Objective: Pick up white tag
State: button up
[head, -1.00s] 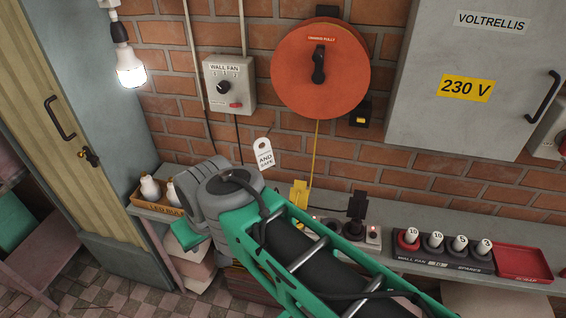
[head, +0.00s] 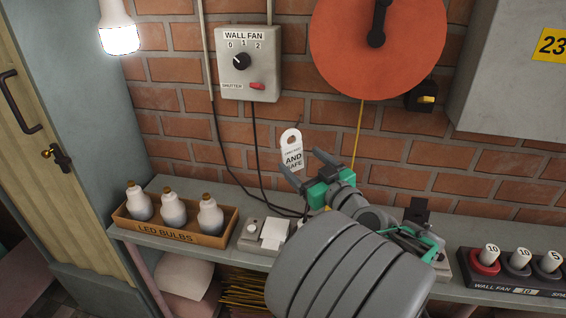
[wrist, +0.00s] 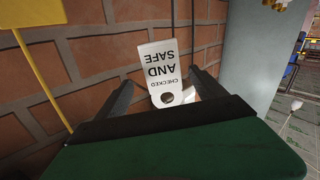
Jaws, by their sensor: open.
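The white tag (head: 292,152) with a rounded, holed top and black lettering stands upright close to the brick wall in the head view. In the wrist view the tag (wrist: 162,68) reads upside down as "CHECKED AND SAFE", its hole towards my gripper. In the wrist view my gripper (wrist: 163,85) has a finger on each side of the tag, with gaps showing. The tag's lower end is partly hidden by my arm in the head view.
A grey shelf (head: 175,238) runs below, with a box of LED bulbs (head: 165,233) at left and a red-and-black fuse holder (head: 515,285) at right. A wall fan switch (head: 248,63), a red-orange reel (head: 350,40) and cables are on the wall. A yellow tag (wrist: 32,12) is at left in the wrist view.

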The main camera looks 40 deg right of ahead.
aim_at(292, 151)
jog(key=w, duration=0.2)
jog(key=w+p, duration=0.1)
jog(key=w, duration=0.2)
jog(key=w+d+r+p, duration=0.1)
jog(key=w, duration=0.1)
jog(key=shift+w, duration=0.2)
jog(key=c, duration=1.6)
